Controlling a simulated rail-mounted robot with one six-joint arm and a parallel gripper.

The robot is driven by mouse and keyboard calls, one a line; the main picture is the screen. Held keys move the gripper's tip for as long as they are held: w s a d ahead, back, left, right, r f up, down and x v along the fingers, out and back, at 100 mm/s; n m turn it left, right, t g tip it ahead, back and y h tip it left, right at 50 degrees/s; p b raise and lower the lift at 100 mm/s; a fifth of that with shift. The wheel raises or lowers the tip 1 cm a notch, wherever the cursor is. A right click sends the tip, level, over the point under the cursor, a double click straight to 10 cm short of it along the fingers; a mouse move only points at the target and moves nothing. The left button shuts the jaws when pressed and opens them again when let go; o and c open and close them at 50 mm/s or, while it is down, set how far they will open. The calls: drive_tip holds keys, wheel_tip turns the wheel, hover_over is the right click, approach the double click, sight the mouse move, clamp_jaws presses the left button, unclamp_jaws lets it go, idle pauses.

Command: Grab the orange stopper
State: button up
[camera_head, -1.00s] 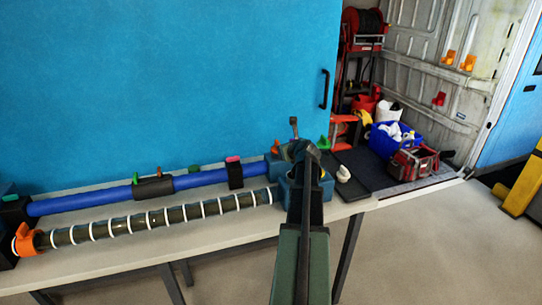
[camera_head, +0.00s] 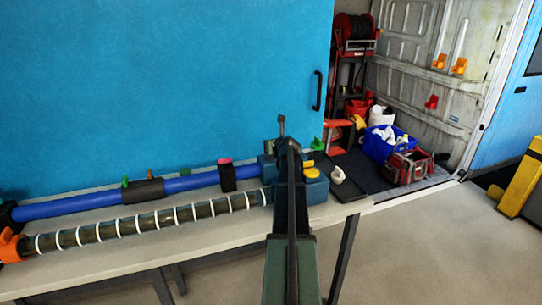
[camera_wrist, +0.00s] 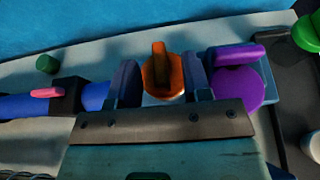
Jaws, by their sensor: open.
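The orange stopper (camera_wrist: 161,75) shows in the wrist view, with an upright tab on a rounded base. My gripper (camera_wrist: 160,82) is open, with one dark finger on each side of the stopper. I cannot tell whether either finger touches it. The lower part of the stopper is hidden behind the gripper body. In the head view my arm covers this spot, and the stopper cannot be made out there.
A purple stopper (camera_wrist: 238,82) sits close by the right finger, and a green one (camera_wrist: 306,33) lies farther right. The blue duct (camera_wrist: 22,106) with a pink-topped dark clamp (camera_wrist: 66,95) is left. A ringed hose (camera_head: 140,222) lies along the bench (camera_head: 110,262).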

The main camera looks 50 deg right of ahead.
drive_tip(key=shift+w+d+f, duration=0.2)
drive_tip(key=shift+w, duration=0.1)
drive_tip(key=shift+r, duration=0.1)
drive_tip(key=shift+c, duration=0.3)
clamp_jaws()
wheel_tip(320, 180, up, 20)
drive_tip(key=p, duration=2)
